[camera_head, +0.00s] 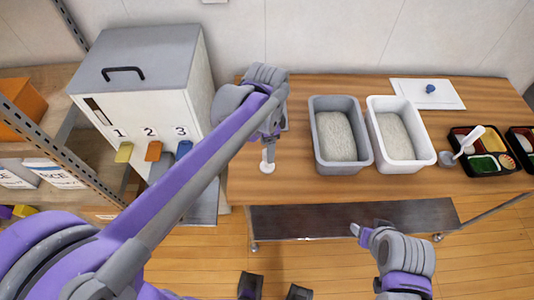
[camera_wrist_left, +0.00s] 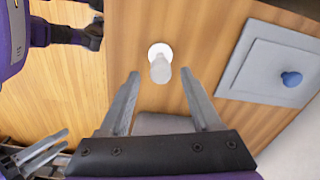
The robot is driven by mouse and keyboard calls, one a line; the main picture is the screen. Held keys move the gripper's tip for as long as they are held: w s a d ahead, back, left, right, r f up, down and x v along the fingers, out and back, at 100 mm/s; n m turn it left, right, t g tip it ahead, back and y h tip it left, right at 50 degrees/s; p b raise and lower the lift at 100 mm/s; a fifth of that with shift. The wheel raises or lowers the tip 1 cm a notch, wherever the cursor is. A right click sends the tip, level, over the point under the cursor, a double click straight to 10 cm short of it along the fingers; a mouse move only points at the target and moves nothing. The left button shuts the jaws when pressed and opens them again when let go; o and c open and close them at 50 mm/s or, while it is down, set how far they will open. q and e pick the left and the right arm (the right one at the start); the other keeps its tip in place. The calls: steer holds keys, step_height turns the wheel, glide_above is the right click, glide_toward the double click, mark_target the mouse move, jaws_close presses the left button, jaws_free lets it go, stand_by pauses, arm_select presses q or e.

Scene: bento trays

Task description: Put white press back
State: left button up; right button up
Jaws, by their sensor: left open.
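The white press (camera_head: 268,167), with a pale round disc and a stubby handle, is on the wooden table near its front left edge. It also shows in the left wrist view (camera_wrist_left: 160,62), just beyond the fingertips. My left gripper (camera_wrist_left: 159,75) is open and empty, its two fingers apart, with the press lying ahead of the gap. In the head view my left gripper (camera_head: 268,140) is right over the press and partly hidden by my arm. My right gripper (camera_head: 360,232) hangs in front of the table, apart from the press; its jaws are unclear.
A grey plate with a blue knob (camera_wrist_left: 268,72) lies beside the press. A grey tub (camera_head: 322,160) and a white tub (camera_head: 420,160) hold rice. A white-handled tool (camera_head: 468,142) is near the bento trays (camera_head: 492,173). A white dispenser (camera_head: 150,85) stands left.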

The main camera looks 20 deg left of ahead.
arm_select(q)
step_height(320, 180, up, 5)
steer(key=shift+r, duration=0.2)
steer(key=shift+s+r, duration=0.1)
steer(key=shift+r, duration=0.1)
steer(key=s+a+f+n+t, duration=0.1)
steer(key=s+a+f+n, duration=0.1)
steer(key=s+f+n, duration=0.1)
steer(key=s+a+f+n+t, duration=0.2)
steer(key=s+f+n, duration=0.1)
steer(key=s+n, duration=0.2)
steer(key=s+a+f+n+t, duration=0.2)
steer(key=s+f+n, duration=0.1)
steer(key=s, duration=0.3)
steer(key=shift+a+f+n, duration=0.3)
steer(key=shift+f+n, duration=0.1)
steer(key=shift+f, duration=0.2)
